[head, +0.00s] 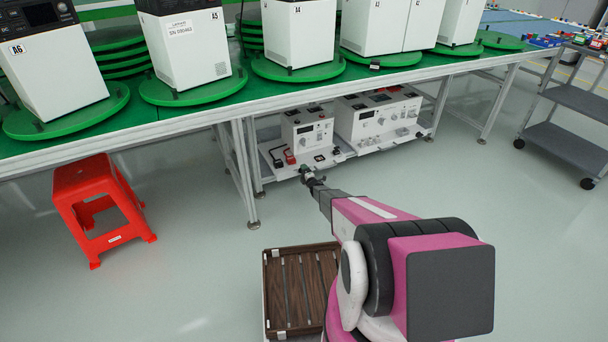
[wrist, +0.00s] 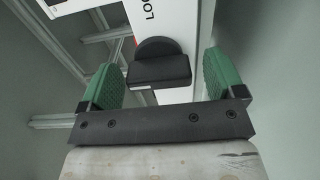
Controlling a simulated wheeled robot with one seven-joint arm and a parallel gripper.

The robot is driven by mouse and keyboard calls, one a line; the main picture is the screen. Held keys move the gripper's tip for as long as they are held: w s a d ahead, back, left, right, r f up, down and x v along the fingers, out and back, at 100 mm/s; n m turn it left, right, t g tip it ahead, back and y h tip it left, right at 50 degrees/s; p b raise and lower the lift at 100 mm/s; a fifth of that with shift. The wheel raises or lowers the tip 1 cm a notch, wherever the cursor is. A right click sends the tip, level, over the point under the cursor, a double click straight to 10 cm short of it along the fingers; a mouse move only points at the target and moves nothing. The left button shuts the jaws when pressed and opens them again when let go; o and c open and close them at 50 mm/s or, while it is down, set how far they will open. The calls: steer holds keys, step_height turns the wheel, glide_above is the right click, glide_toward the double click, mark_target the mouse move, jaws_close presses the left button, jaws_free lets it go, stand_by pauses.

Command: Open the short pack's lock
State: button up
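A black lock knob (wrist: 160,65), a round disc with a block-shaped handle, sits on a white panel (wrist: 178,22) lettered "LOC", the rest cut off or covered. My gripper (wrist: 162,66) is open, its two green pads on either side of the knob with gaps at both sides. In the head view my gripper (head: 308,174) is at the front of the low shelf under the bench. The shorter white pack (head: 307,130) stands on that shelf, left of a longer white pack (head: 378,116). The knob cannot be made out in the head view.
The green-topped bench (head: 190,112) carries several white cabinets on green turntables above. A bench leg (head: 238,160) stands left of the shelf. A red stool (head: 100,205) is at left, a grey cart (head: 575,145) at right.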

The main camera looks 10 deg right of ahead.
steer(key=shift+s, duration=0.1)
steer(key=v, duration=1)
steer(key=shift+s+d, duration=0.15)
steer(key=shift+s, duration=0.15)
steer(key=shift+r, duration=0.1)
steer(key=s+d+r+m+g+h, duration=0.1)
steer(key=s+r+m+g+h, duration=0.2)
steer(key=s+r+m, duration=0.5)
steer(key=s+d+r+m+g+h, duration=0.1)
steer(key=s+r+m+g+h, duration=0.25)
steer(key=r, duration=0.85)
steer(key=s+a+r+m+g, duration=0.1)
steer(key=s+r+m+g, duration=0.2)
steer(key=s+r, duration=0.4)
steer(key=s+a+r+m+g, duration=0.2)
steer(key=s+r+m+g, duration=0.2)
steer(key=s, duration=1.2)
steer(key=s+a+r+m+g, duration=0.2)
steer(key=s+r+m+g, duration=0.1)
steer(key=s+r, duration=0.7)
steer(key=s+y, duration=0.1)
steer(key=s, duration=0.1)
steer(key=shift+s+g, duration=0.35)
steer(key=shift+a, duration=0.15)
